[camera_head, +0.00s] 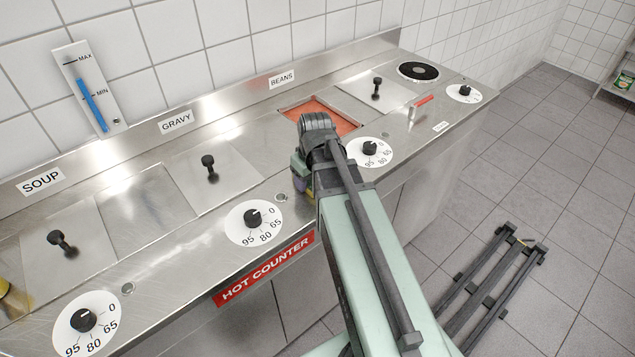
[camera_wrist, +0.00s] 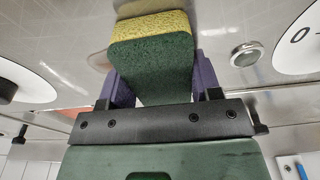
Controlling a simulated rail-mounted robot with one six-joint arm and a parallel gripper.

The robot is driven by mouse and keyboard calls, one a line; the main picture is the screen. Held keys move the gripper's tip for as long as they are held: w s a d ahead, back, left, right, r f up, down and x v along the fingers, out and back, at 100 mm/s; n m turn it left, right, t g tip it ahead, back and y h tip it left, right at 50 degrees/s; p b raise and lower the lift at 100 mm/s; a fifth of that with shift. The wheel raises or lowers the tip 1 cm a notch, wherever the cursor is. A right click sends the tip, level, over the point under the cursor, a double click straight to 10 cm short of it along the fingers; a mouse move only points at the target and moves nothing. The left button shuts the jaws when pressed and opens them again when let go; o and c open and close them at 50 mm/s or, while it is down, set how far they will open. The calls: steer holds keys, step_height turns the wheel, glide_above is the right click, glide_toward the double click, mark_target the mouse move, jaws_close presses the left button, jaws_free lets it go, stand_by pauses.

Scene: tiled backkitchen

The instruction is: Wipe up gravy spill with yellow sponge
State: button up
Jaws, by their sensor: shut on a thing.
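The yellow sponge (camera_wrist: 155,30), with a dark green scouring side (camera_wrist: 152,65), is in the wrist view between the two purple fingers of my gripper (camera_wrist: 162,82). My gripper is shut on it. In the head view my gripper (camera_head: 302,172) is at the counter's front part, left of the beans well, and the arm mostly hides the sponge. A faint brownish patch (camera_wrist: 98,58) shows on the steel beside the sponge in the wrist view; I cannot tell whether it is gravy or a reflection. No clear spill shows in the head view.
The steel counter has lidded wells, including the gravy lid (camera_head: 212,176), and an open beans well (camera_head: 322,112). Dials (camera_head: 254,220) line the front. A hotplate (camera_head: 418,71) is at the far end.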

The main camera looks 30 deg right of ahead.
steer(key=shift+w+a+f, duration=0.1)
steer(key=shift+w+a, duration=0.1)
steer(key=shift+w, duration=0.8)
steer(key=shift+w+a, duration=0.15)
steer(key=shift+w, duration=0.8)
step_height(320, 180, up, 6)
steer(key=p, duration=0.5)
steer(key=shift+p, duration=0.35)
step_height(320, 180, up, 3)
steer(key=p, duration=0.3)
